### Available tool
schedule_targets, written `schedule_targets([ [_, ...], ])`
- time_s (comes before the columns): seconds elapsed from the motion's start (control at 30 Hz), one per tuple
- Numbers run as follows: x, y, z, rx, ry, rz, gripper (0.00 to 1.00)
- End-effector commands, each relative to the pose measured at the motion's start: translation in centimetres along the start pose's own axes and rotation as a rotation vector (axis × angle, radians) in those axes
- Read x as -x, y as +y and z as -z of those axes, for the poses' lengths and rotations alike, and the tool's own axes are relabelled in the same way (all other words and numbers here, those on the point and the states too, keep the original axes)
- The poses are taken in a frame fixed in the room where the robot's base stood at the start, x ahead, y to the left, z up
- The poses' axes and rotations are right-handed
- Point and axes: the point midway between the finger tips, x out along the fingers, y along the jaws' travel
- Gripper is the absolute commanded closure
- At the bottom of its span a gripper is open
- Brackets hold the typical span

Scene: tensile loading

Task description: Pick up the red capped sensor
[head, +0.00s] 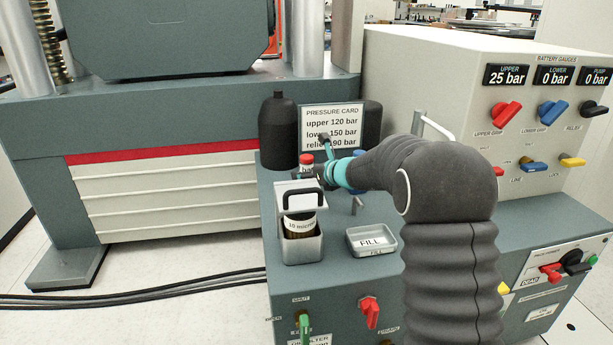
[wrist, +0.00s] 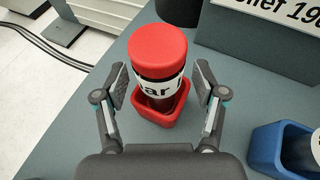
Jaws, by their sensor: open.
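The red capped sensor (wrist: 158,55) stands upright in a red square holder (wrist: 150,117) in the wrist view. It has a red cap, a white label with black lettering and a dark lower body. In the wrist view my gripper (wrist: 161,88) is open, with one finger on each side of the sensor. A gap shows on both sides, the wider one on the right.
A blue holder (wrist: 270,150) stands to the right in the wrist view. In the head view a black bottle (head: 278,130) and the pressure card (head: 332,125) stand behind.

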Motion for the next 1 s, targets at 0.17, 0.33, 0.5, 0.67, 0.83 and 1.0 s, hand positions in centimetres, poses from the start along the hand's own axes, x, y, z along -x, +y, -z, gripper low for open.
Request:
schedule_targets([
  [0.17,-0.3,0.0,-0.1,0.000,-0.001,0.000,0.30],
  [0.33,-0.3,0.0,0.0,0.000,-0.001,0.000,0.47],
  [0.5,-0.3,0.0,0.0,0.000,-0.001,0.000,0.90],
  [0.67,-0.3,0.0,-0.1,0.000,-0.001,0.000,1.00],
  [0.83,-0.2,0.0,-0.2,0.000,-0.002,0.000,1.00],
  [1.0,0.2,0.0,-1.2,0.001,-0.003,0.000,1.00],
])
